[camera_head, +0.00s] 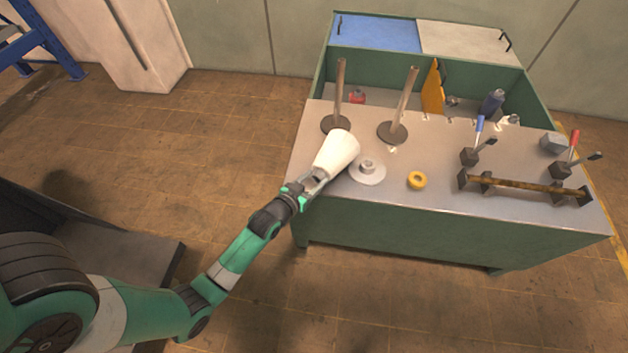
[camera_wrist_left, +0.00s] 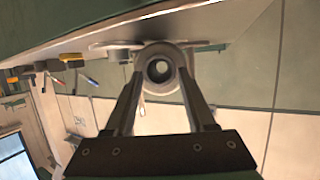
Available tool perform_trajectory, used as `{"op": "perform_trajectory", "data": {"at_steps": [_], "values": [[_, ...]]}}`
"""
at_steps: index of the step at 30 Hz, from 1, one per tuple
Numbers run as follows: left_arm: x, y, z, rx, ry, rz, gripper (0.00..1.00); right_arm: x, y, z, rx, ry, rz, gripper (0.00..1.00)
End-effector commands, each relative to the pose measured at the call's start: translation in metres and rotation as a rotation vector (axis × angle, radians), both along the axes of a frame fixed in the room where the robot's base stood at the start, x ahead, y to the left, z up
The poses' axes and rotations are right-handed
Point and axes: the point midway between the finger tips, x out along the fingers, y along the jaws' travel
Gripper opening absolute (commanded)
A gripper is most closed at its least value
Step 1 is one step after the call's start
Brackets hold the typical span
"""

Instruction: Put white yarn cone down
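The white yarn cone (camera_head: 337,150) is at the left front of the workbench top (camera_head: 420,150), lying tilted with its wide end toward the back. My left gripper (camera_head: 317,178) is at its narrow near end, with the fingers shut on it. In the left wrist view the round, hollow end of the cone (camera_wrist_left: 160,68) shows between the two fingers (camera_wrist_left: 159,85). I cannot tell whether the cone touches the bench top. My right gripper is not in view.
A white flanged disc (camera_head: 368,172) lies close right of the cone. Two upright posts on round bases (camera_head: 338,124) (camera_head: 393,133) stand behind it. A yellow ring (camera_head: 416,180) and a bar on brackets (camera_head: 525,187) are further right. Bench top between ring and bar is clear.

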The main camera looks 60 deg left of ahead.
Motion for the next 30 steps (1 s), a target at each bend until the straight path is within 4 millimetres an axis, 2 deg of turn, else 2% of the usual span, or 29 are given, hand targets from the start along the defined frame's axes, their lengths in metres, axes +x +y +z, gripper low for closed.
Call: {"op": "perform_trajectory", "data": {"at_steps": [1,3,4,14,17,24,30], "values": [[0.000,0.000,0.000,0.000,-0.001,0.000,0.66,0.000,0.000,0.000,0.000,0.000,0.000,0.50],[0.000,0.000,0.001,0.000,-0.001,0.000,0.79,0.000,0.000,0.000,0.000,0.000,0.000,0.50],[0.000,0.000,0.001,0.001,-0.002,0.000,0.80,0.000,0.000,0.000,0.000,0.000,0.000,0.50],[-0.003,-0.002,0.004,0.001,-0.002,0.000,0.80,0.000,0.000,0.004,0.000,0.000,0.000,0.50],[-0.014,-0.008,0.010,0.001,0.000,0.000,0.80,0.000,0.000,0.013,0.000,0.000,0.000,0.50],[-0.062,-0.035,0.030,0.000,0.001,0.000,0.80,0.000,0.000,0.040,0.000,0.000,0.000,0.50],[-0.092,-0.051,0.039,0.002,-0.001,0.000,0.80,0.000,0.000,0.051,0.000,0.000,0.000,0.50]]}}
